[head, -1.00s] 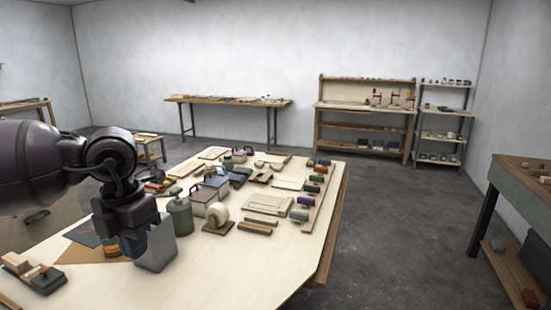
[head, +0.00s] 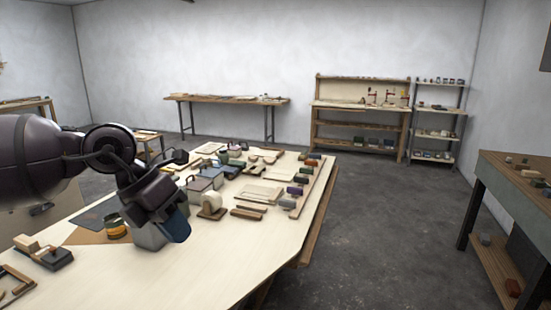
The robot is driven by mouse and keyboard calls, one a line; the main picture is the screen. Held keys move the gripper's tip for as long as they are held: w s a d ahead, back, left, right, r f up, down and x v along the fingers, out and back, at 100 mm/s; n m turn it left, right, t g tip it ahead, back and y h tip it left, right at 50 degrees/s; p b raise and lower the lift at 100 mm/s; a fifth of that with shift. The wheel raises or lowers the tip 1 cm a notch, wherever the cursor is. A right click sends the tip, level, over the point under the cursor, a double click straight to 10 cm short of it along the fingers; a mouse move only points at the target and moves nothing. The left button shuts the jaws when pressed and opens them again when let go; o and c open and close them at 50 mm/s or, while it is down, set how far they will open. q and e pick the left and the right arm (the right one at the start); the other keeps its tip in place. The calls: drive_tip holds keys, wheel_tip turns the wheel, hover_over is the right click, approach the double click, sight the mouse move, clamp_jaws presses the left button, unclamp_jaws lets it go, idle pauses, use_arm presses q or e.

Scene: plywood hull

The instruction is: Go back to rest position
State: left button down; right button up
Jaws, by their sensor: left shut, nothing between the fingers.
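My left gripper (head: 174,226) comes in from the left over the near part of the plywood-topped table (head: 215,262). Its dark fingers are shut with nothing between them and point down and to the right. It is in front of a grey open container (head: 148,238) and hides part of it; I cannot tell whether they touch. My right gripper is not in view.
A yellow-orange roll (head: 115,226) and a sanding block (head: 57,258) lie left of the container. A tape dispenser (head: 212,205) and several boxes and wood pieces crowd the table beyond. Bare tabletop lies in front. The concrete floor (head: 385,225) is open to the right.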

use_arm(q)
drive_tip(key=w+d+r+n+t+h, duration=0.1)
drive_tip(key=d+r+n+t+h, duration=0.15)
drive_tip(key=d+r+h, duration=0.9)
drive_tip(key=w+a+f+n+t+y, duration=0.2)
drive_tip(key=w+a+f+n+t, duration=0.15)
drive_tip(key=f+n+t, duration=0.5)
drive_tip(key=w+a+f+n+t+y, duration=0.25)
drive_tip(key=w+f+n+t, duration=0.2)
drive_tip(key=n, duration=0.75)
drive_tip(key=s+a+f+n+t+y, duration=0.1)
drive_tip(key=a+f+n+y, duration=0.25)
drive_tip(key=f, duration=0.35)
drive_tip(key=s+a+f+n+t+y, duration=0.1)
drive_tip(key=s+a+f+n+y, duration=0.15)
drive_tip(key=f+n, duration=0.35)
drive_tip(key=s+a+f+n+g+y, duration=0.3)
drive_tip(key=s+a+f+n, duration=0.1)
drive_tip(key=s+f, duration=0.7)
drive_tip(key=s+a+f+n+g+y, duration=0.3)
drive_tip(key=s+a+f, duration=0.3)
drive_tip(key=s+f, duration=0.6)
wheel_tip(320, 180, down, 3)
drive_tip(key=shift+s+a+f+n+y, duration=0.25)
drive_tip(key=shift+n+y, duration=0.15)
drive_tip(key=shift+n, duration=0.35)
